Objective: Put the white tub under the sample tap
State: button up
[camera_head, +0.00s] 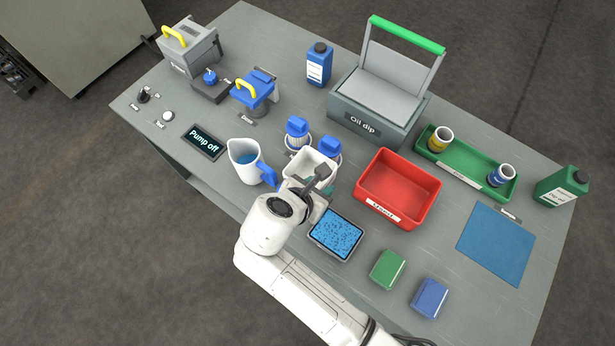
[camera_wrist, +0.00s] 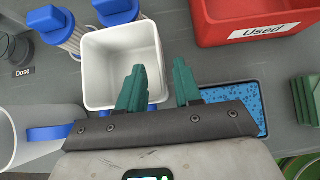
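The white tub (camera_head: 299,161) stands on the grey bench, left of the red tray; it looks empty. In the wrist view the white tub (camera_wrist: 120,62) fills the upper middle. My gripper (camera_head: 320,174) is over the tub's right side. In the wrist view my gripper (camera_wrist: 159,67) has its two green fingers apart, with nothing clearly held. The left finger overlaps the tub's near right corner and the right finger is outside its right wall. I cannot tell whether they touch it. I cannot surely pick out the sample tap.
Filters with blue caps (camera_head: 297,131) stand close behind the tub. A white jug (camera_head: 244,158) of blue liquid is close on its left. A red "Used" tray (camera_head: 397,188) is on the right, a blue speckled tray (camera_head: 336,235) in front. The "Oil dip" box (camera_head: 372,118) stands behind.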

aim_at(322, 187)
jog(key=shift+x, duration=1.5)
jog(key=shift+s, duration=0.1)
grip_shut()
